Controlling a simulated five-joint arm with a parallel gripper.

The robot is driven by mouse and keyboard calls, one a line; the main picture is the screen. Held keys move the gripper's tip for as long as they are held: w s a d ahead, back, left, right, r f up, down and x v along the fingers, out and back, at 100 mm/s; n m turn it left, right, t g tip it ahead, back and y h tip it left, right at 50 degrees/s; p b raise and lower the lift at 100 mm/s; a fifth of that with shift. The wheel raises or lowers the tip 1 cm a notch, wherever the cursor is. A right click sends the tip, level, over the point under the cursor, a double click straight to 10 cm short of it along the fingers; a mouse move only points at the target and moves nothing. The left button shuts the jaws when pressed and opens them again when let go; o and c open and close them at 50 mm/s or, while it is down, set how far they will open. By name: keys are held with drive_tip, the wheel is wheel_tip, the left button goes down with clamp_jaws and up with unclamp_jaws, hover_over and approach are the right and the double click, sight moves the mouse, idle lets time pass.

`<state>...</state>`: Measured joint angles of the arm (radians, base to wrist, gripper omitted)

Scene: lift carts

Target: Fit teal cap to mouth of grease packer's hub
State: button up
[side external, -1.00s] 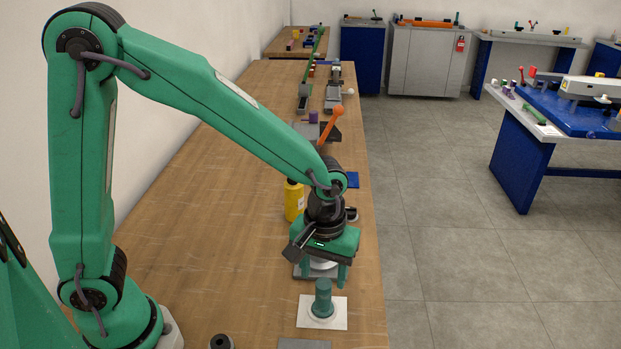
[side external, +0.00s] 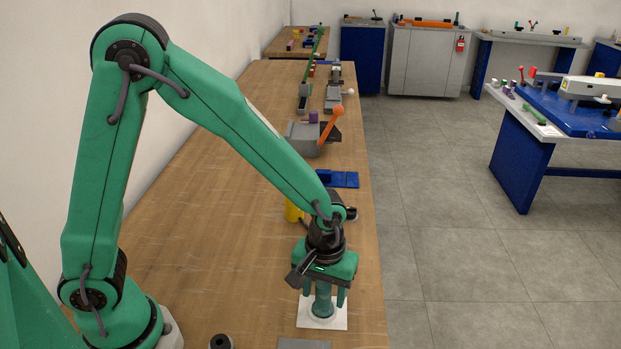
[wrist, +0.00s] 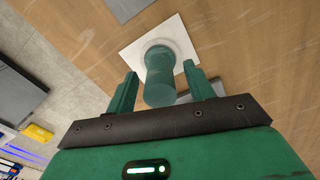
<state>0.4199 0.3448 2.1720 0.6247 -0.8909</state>
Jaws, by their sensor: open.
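The teal cap (side external: 323,303) stands upright on a white square pad near the right edge of the bench. It also shows in the wrist view (wrist: 160,75), a teal cylinder with a pale round base. My gripper (side external: 324,290) is open and low over it. In the wrist view the green fingers of my gripper (wrist: 160,88) lie on either side of the cap, with gaps showing. I cannot make out the grease packer's hub; the area behind my gripper is hidden.
A yellow bottle (side external: 292,212) stands behind my gripper, partly covered. A blue block (side external: 340,179) and a grey fixture with an orange lever (side external: 331,124) are farther back. A dark round part (side external: 221,342) and a grey plate (side external: 304,344) lie in front. The left bench surface is clear.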

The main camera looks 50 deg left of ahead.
drive_tip(key=shift+f, duration=1.05)
drive_tip(key=c, duration=1.1)
drive_tip(key=shift+r, duration=0.15)
drive_tip(key=shift+r, duration=0.8)
wheel_tip(320, 180, up, 2)
drive_tip(key=shift+r, duration=0.1)
drive_tip(key=s+d+r, duration=0.2)
drive_tip(key=s, duration=0.1)
drive_tip(key=s+d+r, duration=0.2)
drive_tip(key=s, duration=0.1)
drive_tip(key=s+d+r, duration=0.2)
drive_tip(key=s+r, duration=0.1)
drive_tip(key=shift+s+d, duration=0.3)
drive_tip(key=shift+d, duration=0.05)
